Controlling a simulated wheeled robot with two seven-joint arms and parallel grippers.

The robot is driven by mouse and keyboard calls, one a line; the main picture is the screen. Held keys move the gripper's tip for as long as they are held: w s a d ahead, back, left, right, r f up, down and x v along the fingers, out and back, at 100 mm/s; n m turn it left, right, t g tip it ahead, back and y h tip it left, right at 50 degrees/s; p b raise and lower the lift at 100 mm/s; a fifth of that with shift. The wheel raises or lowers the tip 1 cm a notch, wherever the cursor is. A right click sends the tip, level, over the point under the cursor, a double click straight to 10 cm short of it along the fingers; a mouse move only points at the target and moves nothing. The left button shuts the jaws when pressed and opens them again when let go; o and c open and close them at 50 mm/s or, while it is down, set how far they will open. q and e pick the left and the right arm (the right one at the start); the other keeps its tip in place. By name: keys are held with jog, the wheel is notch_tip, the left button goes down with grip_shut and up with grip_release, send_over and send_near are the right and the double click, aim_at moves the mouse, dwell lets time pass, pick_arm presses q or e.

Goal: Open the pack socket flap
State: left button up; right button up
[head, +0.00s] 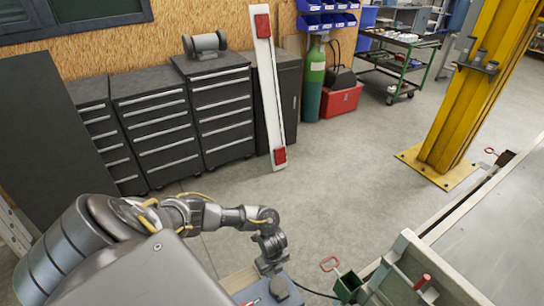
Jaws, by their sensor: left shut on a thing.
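My left gripper (270,268) points down at the bottom centre of the head view, over a blue surface (294,298). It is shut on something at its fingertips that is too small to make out. A dark rounded piece (279,288) shows just below the fingers; I cannot tell whether they touch it. A black cable (318,293) runs from near there to the right. I cannot make out the pack socket flap for certain. My right gripper is not in view.
Beyond are a grey metal frame (405,250) with a red cylinder (422,282), and a large grey panel (500,235). A yellow post (470,90) stands behind. The middle floor is clear.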

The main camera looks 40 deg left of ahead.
pick_arm(q)
jog(key=shift+d+r+p, duration=0.35)
jog(key=shift+r+p, duration=0.1)
jog(key=shift+r, duration=0.25)
jog(key=shift+f, duration=0.1)
jog(key=shift+s, duration=0.1)
jog(key=shift+s+d+r+p, duration=0.2)
jog(key=shift+d+r+p, duration=0.5)
jog(key=shift+r+p, duration=0.4)
jog(key=shift+d, duration=0.25)
jog(key=shift+p, duration=0.3)
